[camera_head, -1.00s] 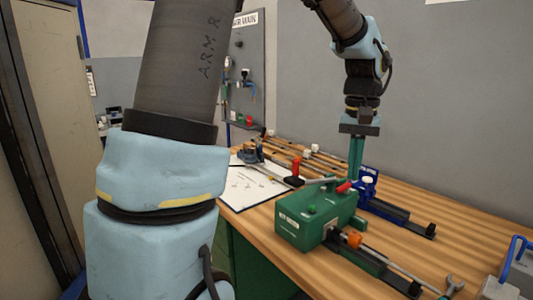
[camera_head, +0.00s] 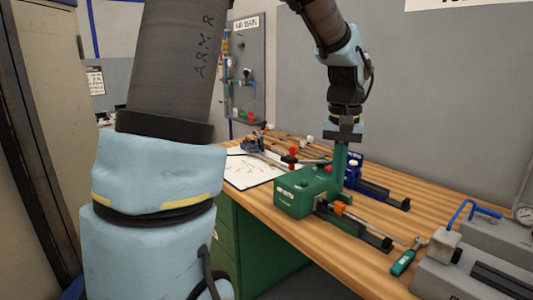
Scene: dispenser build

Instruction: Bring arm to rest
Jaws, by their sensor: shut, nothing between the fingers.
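My arm reaches over the workbench from the top of the view and points straight down at its end. My gripper (camera_head: 339,174) has green fingers, which are shut with nothing between them. Its lower end is beside the back right of a green box (camera_head: 301,193) on the bench, in front of a blue clamp-like device (camera_head: 354,167). I cannot tell whether the fingertips touch either one.
The wooden workbench (camera_head: 285,229) also holds a white sheet (camera_head: 247,170), a black rail with an orange part (camera_head: 340,208) and a green-handled tool (camera_head: 403,262). Grey blocks with a blue handle (camera_head: 470,211) stand at the right. A pegboard (camera_head: 247,75) hangs behind.

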